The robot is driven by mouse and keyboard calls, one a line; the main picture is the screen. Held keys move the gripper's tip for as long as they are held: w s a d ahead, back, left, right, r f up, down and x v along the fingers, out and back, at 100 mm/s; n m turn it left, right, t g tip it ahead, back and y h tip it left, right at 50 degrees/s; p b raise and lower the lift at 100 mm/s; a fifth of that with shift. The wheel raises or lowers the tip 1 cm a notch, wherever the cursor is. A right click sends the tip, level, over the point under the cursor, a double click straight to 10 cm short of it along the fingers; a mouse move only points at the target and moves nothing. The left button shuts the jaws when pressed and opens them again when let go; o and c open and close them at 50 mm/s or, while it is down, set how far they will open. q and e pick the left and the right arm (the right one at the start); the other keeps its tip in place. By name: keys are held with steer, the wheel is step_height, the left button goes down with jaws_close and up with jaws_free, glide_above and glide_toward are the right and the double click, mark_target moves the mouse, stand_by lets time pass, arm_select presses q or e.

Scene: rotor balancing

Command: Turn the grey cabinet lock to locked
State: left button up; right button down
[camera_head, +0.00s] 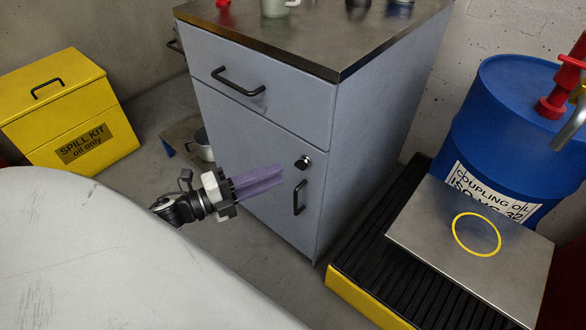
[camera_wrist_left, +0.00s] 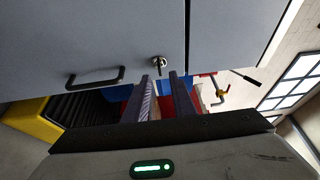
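The grey cabinet (camera_head: 262,150) stands with its drawer and door shut. Its lock (camera_head: 303,162), a small round silver and black fitting, sits on the door above the vertical door handle (camera_head: 299,197). My left gripper (camera_head: 282,177) is in front of the door, with its purple-grey fingers pointing at the lock. In the left wrist view the lock (camera_wrist_left: 160,62) shows just beyond the fingertips, roughly centred between them. The fingers (camera_wrist_left: 159,78) are apart with nothing between them, so the gripper is open. I cannot tell the lock's turn position. My right gripper is out of view.
A drawer handle (camera_head: 238,80) juts from the cabinet front. A yellow spill kit box (camera_head: 70,105) stands left. A blue oil drum (camera_head: 512,130) and a black grate (camera_head: 385,270) with a yellow edge lie right. A pale rounded surface (camera_head: 110,260) fills the lower left.

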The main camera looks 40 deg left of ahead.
mark_target(301, 165)
arm_select(q)
steer(key=x, duration=0.6)
steer(key=shift+b, duration=0.35)
steer(key=shift+w, duration=0.1)
jaws_close()
